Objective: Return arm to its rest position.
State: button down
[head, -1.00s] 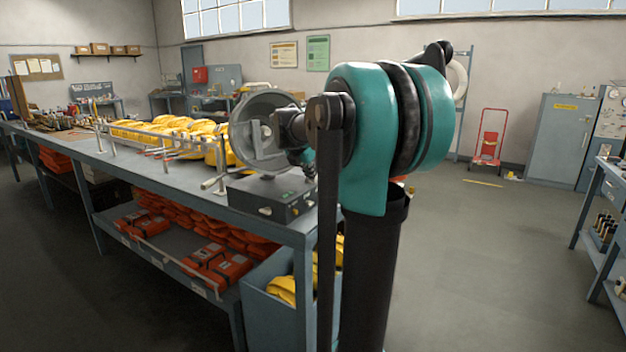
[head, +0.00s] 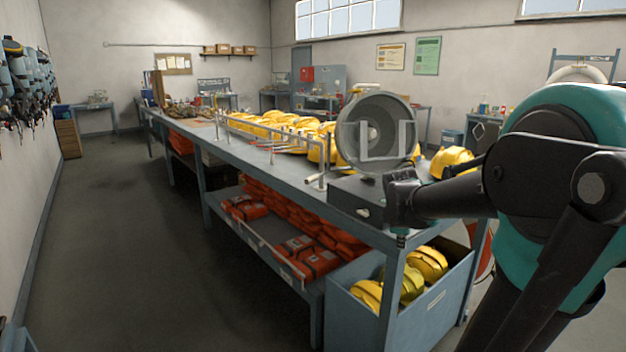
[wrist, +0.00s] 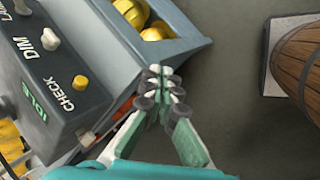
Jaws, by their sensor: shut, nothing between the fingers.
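My arm fills the right side of the head view and reaches left toward the near end of the long workbench (head: 235,155). In the wrist view my gripper (wrist: 168,80) is shut and empty, its fingertips together. It hangs beside the grey control box (wrist: 50,75) marked DIM, CHECK and IDLE, close to the bin (wrist: 195,20) of yellow items. I cannot tell the exact gap to the bin's edge. In the head view the fingertips cannot be made out.
A round grey fixture (head: 375,125) stands on the bench's near end. The bin (head: 440,305) with yellow items sits below it. A wooden barrel (wrist: 302,55) shows at the right of the wrist view. Open floor (head: 130,240) lies left of the bench.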

jog(key=s+a+f+m+y, duration=0.1)
jog(key=s+a+f+m, duration=0.2)
jog(key=s+f+m, duration=0.3)
jog(key=s+a+f+m+y, duration=0.1)
jog(key=s+a+f+m, duration=0.3)
jog(key=s+f+m, duration=0.3)
jog(key=s+f, duration=0.1)
jog(key=s, duration=0.4)
jog(key=shift+s+f+g+y, duration=0.2)
jog(key=shift+g+y, duration=0.1)
jog(key=shift+y, duration=0.1)
